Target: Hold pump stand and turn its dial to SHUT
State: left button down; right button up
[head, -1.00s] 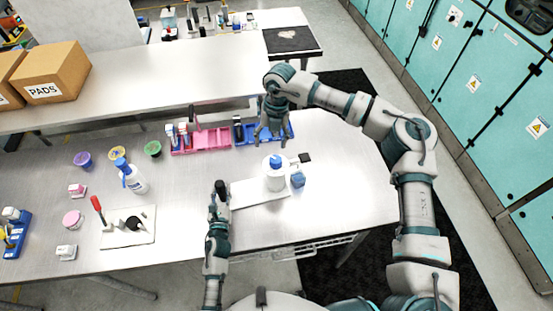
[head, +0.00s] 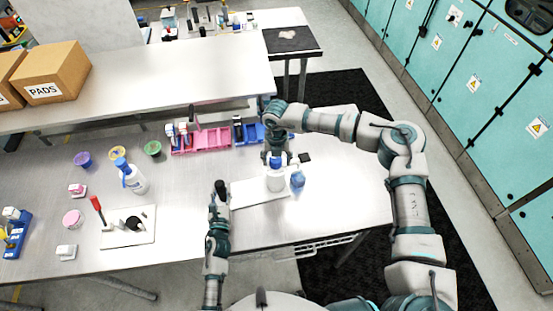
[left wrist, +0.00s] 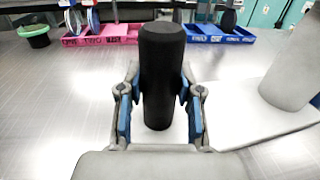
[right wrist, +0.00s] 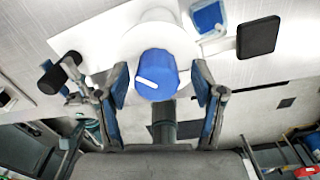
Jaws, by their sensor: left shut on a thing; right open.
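The pump stand has a white base plate (head: 250,194), a black upright post (left wrist: 162,75) and a white cylinder (head: 275,183) topped by a blue dial (right wrist: 155,76). The dial carries a white pointer line, slanting in the right wrist view; no SHUT mark is legible. My left gripper (head: 221,190) is shut on the black post; it also shows in the left wrist view (left wrist: 160,95). My right gripper (head: 277,155) is open above the dial, with its fingers on either side; contact cannot be told. It also shows in the right wrist view (right wrist: 160,85).
A blue item (head: 297,180) stands close right of the cylinder, and a black pad (head: 305,157) lies behind it. Pink (head: 210,139) and blue (head: 243,136) trays stand behind the stand. A white bottle (head: 134,180) and small cups are at left. The table's right side is clear.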

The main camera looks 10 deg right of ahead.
pick_arm(q)
jog(key=shift+f, duration=0.2)
pick_arm(e)
jog(key=c, duration=1.1)
jog(key=shift+c, duration=0.3)
pick_arm(q)
jog(key=shift+a, duration=0.1)
pick_arm(e)
jog(key=shift+f+n, duration=0.1)
jog(key=shift+n, duration=0.2)
pick_arm(q)
jog(key=shift+a, duration=0.1)
pick_arm(e)
jog(key=n, duration=0.4)
jog(key=shift+d, duration=0.1)
jog(key=n, duration=0.3)
jog(key=shift+n, duration=0.4)
jog(key=n, duration=0.3)
jog(key=shift+d+f+n, duration=0.1)
jog(key=shift+n, duration=0.2)
pick_arm(q)
jog(key=shift+a, duration=0.1)
pick_arm(e)
jog(key=shift+d+n, duration=0.1)
jog(key=shift+n, duration=1.8)
